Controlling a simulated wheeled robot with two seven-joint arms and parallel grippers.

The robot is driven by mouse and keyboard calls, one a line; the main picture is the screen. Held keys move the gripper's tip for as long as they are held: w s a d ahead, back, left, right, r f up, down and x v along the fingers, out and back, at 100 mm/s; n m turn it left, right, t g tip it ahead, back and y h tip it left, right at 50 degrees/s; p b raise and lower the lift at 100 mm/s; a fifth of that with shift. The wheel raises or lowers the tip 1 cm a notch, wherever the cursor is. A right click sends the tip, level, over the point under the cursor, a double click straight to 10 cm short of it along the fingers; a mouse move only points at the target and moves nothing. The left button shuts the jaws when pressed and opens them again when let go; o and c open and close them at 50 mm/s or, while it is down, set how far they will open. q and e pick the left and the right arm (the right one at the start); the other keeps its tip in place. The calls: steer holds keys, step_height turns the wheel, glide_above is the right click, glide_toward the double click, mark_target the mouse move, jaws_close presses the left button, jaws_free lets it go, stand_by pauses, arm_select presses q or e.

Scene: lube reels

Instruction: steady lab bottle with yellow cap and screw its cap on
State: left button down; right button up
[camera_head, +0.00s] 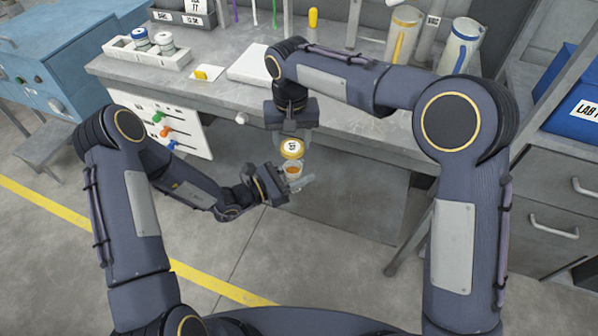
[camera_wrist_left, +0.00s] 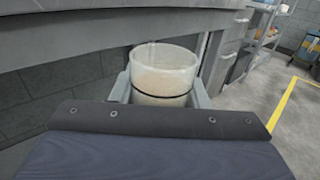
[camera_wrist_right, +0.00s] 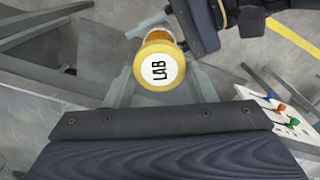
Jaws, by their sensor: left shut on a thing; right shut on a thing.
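The lab bottle (camera_head: 293,171) is a clear vessel with orange contents, held about upright in front of the bench. My left gripper (camera_head: 289,182) is shut on it, with a finger on each side. The bottle (camera_wrist_left: 163,76) shows its pale, see-through wall in the left wrist view. My right gripper (camera_head: 292,138) is shut on the cap from above. The cap (camera_wrist_right: 159,72) sits between its fingers in the right wrist view, partly covering the bottle. The cap appears above the bottle, apart from its rim.
The grey bench (camera_head: 225,80) stands behind, its front edge close to my right gripper.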

mark_target(293, 177)
steer(key=shift+f, duration=2)
steer(key=shift+f, duration=0.9)
steer(key=shift+f, duration=0.55)
